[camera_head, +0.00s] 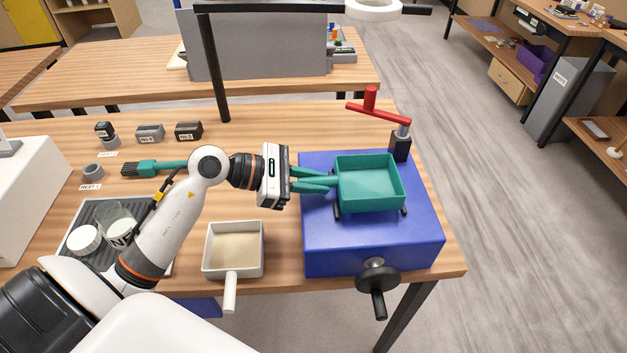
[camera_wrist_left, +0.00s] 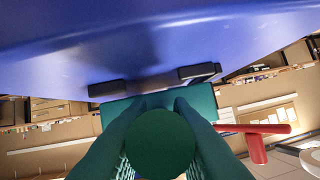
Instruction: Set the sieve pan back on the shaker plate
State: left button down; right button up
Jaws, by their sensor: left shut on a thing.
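The green sieve pan (camera_head: 369,184) is over the top of the blue shaker (camera_head: 425,228), between small black brackets. It looks roughly level and empty. My left gripper (camera_head: 318,180) is shut on the pan's handle, coming in from the left. In the left wrist view the round handle end (camera_wrist_left: 162,145) sits between the fingers, with the pan (camera_wrist_left: 201,98) beyond it, close to two black brackets (camera_wrist_left: 200,72) on the blue surface. Whether the pan touches the plate or hovers just above it, I cannot tell. My right gripper is not in view.
A red lever (camera_head: 371,107) on a post stands at the shaker's back right. A black handwheel (camera_head: 378,278) is on its front. A white handled pan (camera_head: 210,262) of sand stands left of the shaker. A green brush (camera_head: 153,168) and small labelled blocks lie further left.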

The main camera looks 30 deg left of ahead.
pick_arm(q)
jog(key=shift+f+b, duration=0.4)
jog(key=shift+f, duration=0.1)
jog(key=c, duration=1.2)
grip_release()
jog(key=shift+s+a+r, duration=0.1)
jog(key=shift+s+a, duration=0.1)
jog(key=shift+a, duration=0.1)
jog(key=b+v, duration=0.1)
jog(key=v, duration=0.5)
jog(key=shift+s+r, duration=0.1)
jog(key=shift+r, duration=0.05)
